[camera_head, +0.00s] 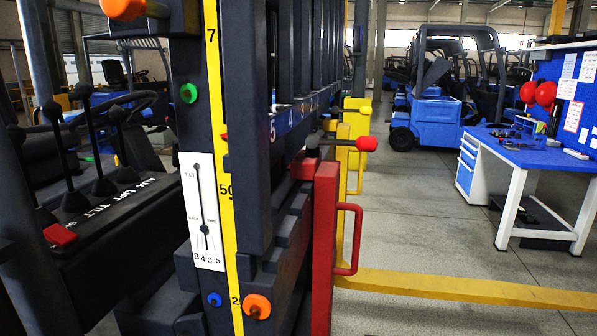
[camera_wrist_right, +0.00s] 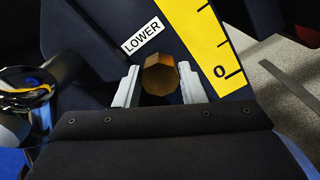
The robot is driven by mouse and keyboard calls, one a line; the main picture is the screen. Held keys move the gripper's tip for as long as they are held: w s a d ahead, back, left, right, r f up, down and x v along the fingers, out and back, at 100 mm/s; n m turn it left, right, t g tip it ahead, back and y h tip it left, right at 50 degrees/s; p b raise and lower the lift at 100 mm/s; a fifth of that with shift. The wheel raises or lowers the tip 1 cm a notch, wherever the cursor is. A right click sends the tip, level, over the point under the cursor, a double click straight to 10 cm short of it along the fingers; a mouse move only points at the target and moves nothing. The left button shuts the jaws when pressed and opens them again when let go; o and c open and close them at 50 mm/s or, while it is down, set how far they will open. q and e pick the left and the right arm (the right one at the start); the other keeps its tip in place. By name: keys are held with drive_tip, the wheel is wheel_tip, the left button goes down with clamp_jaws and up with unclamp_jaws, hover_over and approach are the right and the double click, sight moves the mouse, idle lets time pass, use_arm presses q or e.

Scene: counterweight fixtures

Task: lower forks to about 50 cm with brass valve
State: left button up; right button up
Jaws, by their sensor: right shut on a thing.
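In the right wrist view the brass valve (camera_wrist_right: 159,75) is a faceted knob beside a white LOWER label (camera_wrist_right: 142,36). My right gripper (camera_wrist_right: 158,84) has its pale fingers on either side of the valve and is shut on it. The head view does not show this valve or either gripper. In the head view a yellow height scale (camera_head: 229,215) runs up the dark mast, with a 50 mark. A small red mark (camera_head: 224,137) sits beside the scale, above the 50. A red frame with a handle (camera_head: 326,240) stands right of the mast. I cannot make out the forks clearly.
Orange (camera_head: 257,306), blue (camera_head: 214,299) and green (camera_head: 188,92) knobs stick out of the mast. Black levers (camera_head: 103,186) stand at the left. A blue workbench (camera_head: 520,147) and a blue forklift (camera_head: 428,115) stand at the right. The grey floor between is clear, crossed by a yellow bar (camera_head: 470,287).

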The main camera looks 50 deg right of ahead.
drive_tip(key=m+b, duration=0.6)
drive_tip(key=shift+m, duration=0.3)
drive_tip(key=shift+b, duration=0.3)
idle(1.6)
drive_tip(key=m+b, duration=0.5)
drive_tip(key=b, duration=0.1)
drive_tip(key=shift+m, duration=0.3)
drive_tip(key=shift+f, duration=0.1)
